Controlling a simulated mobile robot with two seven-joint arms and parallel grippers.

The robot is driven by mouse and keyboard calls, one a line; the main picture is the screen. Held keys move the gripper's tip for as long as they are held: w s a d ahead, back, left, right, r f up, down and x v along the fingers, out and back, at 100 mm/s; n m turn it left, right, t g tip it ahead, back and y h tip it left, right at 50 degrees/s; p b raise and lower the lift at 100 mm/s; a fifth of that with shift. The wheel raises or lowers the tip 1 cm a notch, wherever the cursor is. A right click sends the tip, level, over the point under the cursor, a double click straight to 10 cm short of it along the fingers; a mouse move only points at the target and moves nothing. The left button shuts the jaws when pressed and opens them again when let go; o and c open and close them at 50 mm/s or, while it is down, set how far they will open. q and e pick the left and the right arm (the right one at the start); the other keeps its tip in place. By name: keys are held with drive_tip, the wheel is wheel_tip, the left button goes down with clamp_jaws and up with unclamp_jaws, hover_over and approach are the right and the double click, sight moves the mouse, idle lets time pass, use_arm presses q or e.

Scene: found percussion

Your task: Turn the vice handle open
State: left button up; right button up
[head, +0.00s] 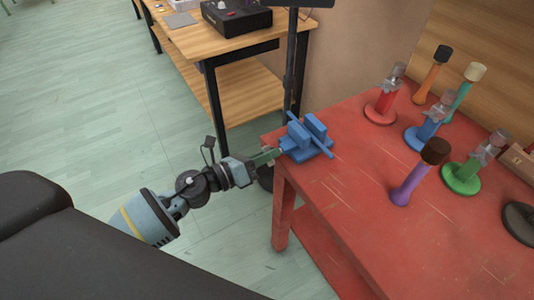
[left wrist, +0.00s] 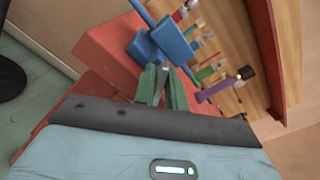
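The blue vice (head: 306,138) stands on the near left corner of the red table, and it also shows at the top of the left wrist view (left wrist: 170,38). A long thin blue bar slants along it. My left gripper (head: 268,157) is at the vice's front left side, its green fingers pointing at it. In the left wrist view the two green fingers (left wrist: 164,84) are a small gap apart, with a thin grey piece between their tips. I cannot tell whether they grip it or only stand around it. My right gripper is in neither view.
On the red table (head: 350,215) stand several coloured bases with clear-topped handles and several upright mallets, including a purple one (head: 411,183). A wooden bench (head: 215,37) with a black box stands behind. Green floor lies open at left.

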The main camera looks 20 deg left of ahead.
use_arm(q)
clamp_jaws()
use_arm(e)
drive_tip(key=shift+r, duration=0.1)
use_arm(q)
drive_tip(key=n+p, duration=0.1)
drive_tip(key=n, duration=0.2)
drive_tip(key=shift+r+n+p, duration=0.1)
drive_tip(key=shift+n+p, duration=0.2)
drive_tip(key=shift+p, duration=0.05)
drive_tip(key=n+p, duration=0.1)
drive_tip(key=n, duration=0.1)
drive_tip(key=shift+w+n, duration=0.1)
drive_tip(key=shift+n, duration=0.3)
drive_tip(key=shift+n+p, duration=0.35)
drive_tip(key=shift+n, duration=0.55)
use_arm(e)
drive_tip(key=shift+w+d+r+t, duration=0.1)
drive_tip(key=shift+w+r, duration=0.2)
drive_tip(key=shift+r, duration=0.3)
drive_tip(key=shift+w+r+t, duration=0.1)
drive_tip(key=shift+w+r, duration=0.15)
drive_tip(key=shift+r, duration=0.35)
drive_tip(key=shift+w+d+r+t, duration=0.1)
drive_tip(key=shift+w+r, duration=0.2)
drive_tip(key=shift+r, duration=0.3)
use_arm(q)
drive_tip(key=shift+f, duration=0.2)
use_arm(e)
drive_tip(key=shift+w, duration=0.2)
